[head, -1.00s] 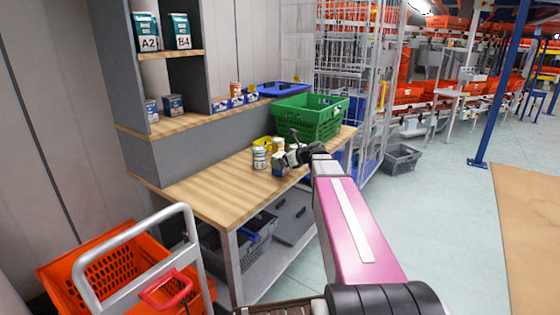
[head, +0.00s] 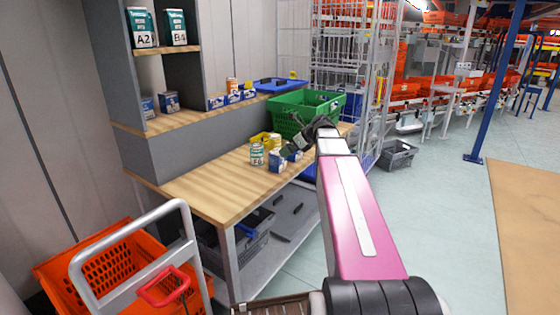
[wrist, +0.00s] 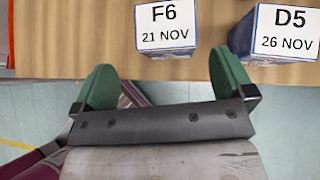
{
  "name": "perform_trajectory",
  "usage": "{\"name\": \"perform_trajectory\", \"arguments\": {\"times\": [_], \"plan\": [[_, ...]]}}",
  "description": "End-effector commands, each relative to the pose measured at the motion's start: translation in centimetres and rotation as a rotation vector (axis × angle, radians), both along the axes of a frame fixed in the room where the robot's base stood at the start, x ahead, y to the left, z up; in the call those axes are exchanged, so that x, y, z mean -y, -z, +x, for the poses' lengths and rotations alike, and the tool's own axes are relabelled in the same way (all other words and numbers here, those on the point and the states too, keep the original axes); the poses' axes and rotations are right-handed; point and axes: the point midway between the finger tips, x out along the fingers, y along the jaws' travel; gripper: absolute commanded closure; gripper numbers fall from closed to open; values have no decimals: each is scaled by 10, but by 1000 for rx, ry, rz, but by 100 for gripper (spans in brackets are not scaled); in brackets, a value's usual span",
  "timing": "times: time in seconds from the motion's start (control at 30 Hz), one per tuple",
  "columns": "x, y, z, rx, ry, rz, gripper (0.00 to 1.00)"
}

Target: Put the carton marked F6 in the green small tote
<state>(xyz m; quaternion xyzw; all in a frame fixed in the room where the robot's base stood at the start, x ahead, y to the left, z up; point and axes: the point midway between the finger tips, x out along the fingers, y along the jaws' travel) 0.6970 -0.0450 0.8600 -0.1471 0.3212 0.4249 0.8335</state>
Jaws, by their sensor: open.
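The carton marked F6 (wrist: 164,28) shows at the top of the wrist view, its white label facing me, near the table's edge. My gripper (wrist: 165,82) is open and empty, its two green fingers apart and short of the carton. A carton marked D5 (wrist: 286,38) stands to the right of F6. In the head view my gripper (head: 296,146) hangs over the table's front edge, beside a blue-and-white carton (head: 277,161) whose mark I cannot read. The green small tote (head: 300,109) stands behind the gripper at the table's far end.
A green-and-white can (head: 257,155) and a yellow bin (head: 262,140) stand close by on the wooden table (head: 205,187). A blue tote (head: 278,85) and small blue boxes sit on the ledge behind. The table's near left part is clear.

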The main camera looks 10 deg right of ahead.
Motion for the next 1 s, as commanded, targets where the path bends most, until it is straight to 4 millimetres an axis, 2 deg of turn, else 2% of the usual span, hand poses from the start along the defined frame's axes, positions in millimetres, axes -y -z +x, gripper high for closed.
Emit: {"name": "perform_trajectory", "arguments": {"times": [0.03, 0.13, 0.3, 0.47, 0.63, 1.0], "plan": [[-6, -8, 9, -39, -7, -53, 0], [-12, -19, 14, -122, 1, -160, 0], [-16, -37, 19, -222, 43, -302, 0], [-17, -46, 20, -261, 72, -364, 0], [-19, -38, 21, -269, 77, -375, 0], [-32, 4, 33, -267, 75, -373, 0]]}}
